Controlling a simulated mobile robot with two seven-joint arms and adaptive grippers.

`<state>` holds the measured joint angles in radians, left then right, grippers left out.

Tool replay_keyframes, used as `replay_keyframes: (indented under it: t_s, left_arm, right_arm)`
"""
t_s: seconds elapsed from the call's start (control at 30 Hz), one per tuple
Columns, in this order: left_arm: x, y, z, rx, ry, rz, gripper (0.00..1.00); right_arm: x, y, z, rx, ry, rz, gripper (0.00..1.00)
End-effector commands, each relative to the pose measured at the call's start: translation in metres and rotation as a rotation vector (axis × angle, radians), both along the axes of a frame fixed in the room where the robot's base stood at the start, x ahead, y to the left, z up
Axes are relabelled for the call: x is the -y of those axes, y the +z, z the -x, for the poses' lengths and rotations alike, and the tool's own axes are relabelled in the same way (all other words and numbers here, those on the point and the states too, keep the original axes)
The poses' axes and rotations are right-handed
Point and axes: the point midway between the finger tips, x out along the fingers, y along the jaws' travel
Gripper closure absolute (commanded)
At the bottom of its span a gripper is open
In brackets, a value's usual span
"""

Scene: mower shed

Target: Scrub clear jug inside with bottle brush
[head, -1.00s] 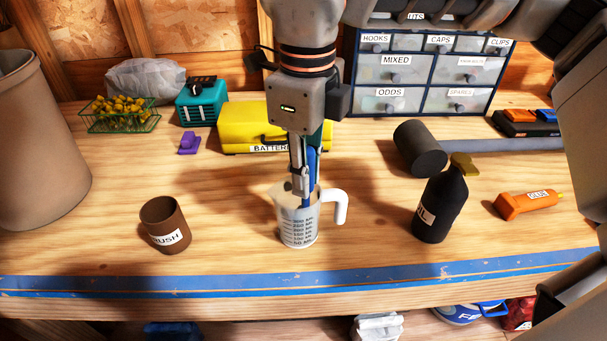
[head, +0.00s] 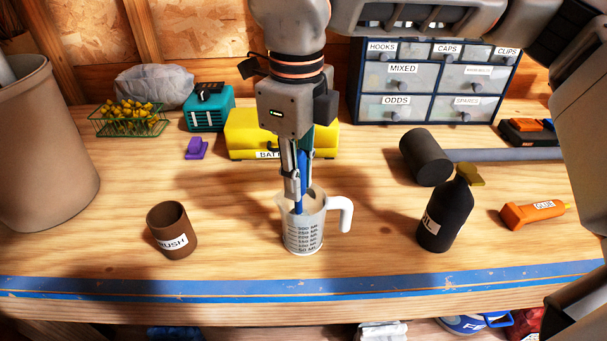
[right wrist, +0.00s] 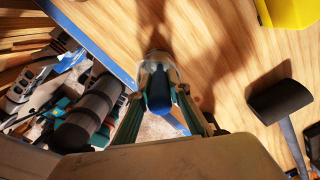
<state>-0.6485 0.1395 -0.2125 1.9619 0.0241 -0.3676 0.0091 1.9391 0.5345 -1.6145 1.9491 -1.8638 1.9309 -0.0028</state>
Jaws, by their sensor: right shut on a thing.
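The clear jug (head: 303,232) stands upright near the front of the bench, with measuring marks on its side and a white handle (head: 341,214) to the right. My right gripper (head: 297,188) points down over the jug's mouth and is shut on the blue handle of the bottle brush (head: 304,165). The blue handle (right wrist: 158,92) also shows between the fingers in the right wrist view, with the jug rim (right wrist: 155,58) around it. The brush's lower end is in the jug; its bristles are hard to make out. A brown cup (head: 172,230) labelled as the brush's stands empty-looking to the left. My left gripper is not in view.
A black bottle (head: 446,212) and an orange tube (head: 533,214) stand and lie to the right. A mallet (head: 426,158) lies behind them. A yellow box (head: 245,132) is behind the jug. Blue tape (head: 150,285) marks the front edge. The bench between cup and jug is clear.

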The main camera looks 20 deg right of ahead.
Motion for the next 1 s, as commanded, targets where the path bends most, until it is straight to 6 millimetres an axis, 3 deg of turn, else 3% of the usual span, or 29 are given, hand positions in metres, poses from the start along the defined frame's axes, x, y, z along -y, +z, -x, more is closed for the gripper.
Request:
replay_keyframes:
  t_s: [0.4, 1.0]
  left_arm:
    - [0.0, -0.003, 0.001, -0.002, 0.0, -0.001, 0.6]
    - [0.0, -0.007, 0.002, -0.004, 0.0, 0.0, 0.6]
  right_arm:
    - [-0.009, 0.0, 0.009, 0.001, 0.002, -0.001, 1.0]
    - [-0.001, 0.0, 0.023, 0.001, 0.0, -0.001, 1.0]
